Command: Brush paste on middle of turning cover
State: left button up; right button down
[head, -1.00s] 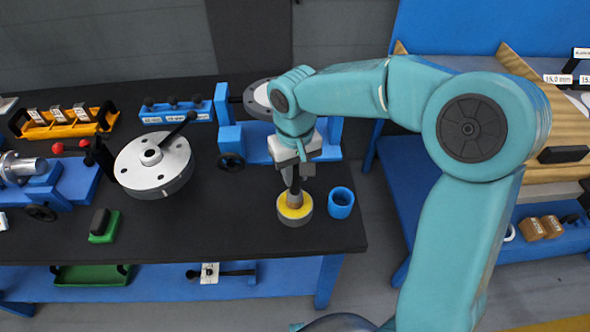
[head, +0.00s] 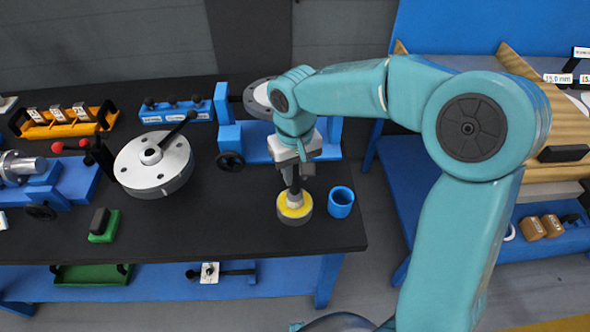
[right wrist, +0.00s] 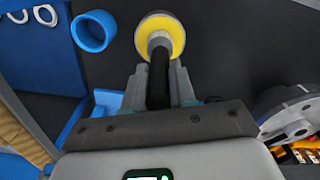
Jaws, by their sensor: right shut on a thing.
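My right gripper (head: 294,172) is shut on a brush with a dark handle (right wrist: 158,80). The brush's pale lower end (right wrist: 159,40) is at the yellow paste in a round grey tin (head: 295,216); the tin also shows in the right wrist view (right wrist: 160,16). I cannot tell how deep the tip sits in the paste. The silver round cover (head: 150,178), with bolt holes, a central boss and a black lever, lies on the table left of the gripper. Part of it shows in the right wrist view (right wrist: 292,130). My left gripper is not in view.
A blue cup (head: 341,203) stands just right of the tin. A blue fixture (head: 258,150) with another disc stands behind the gripper. A green block (head: 103,225) lies at the front left. The black table between cover and tin is clear.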

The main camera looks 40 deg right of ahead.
notch_tip(320, 180, up, 7)
jog(key=p, duration=0.6)
dwell(0.3)
jog(key=shift+s+f, duration=0.1)
dwell(0.3)
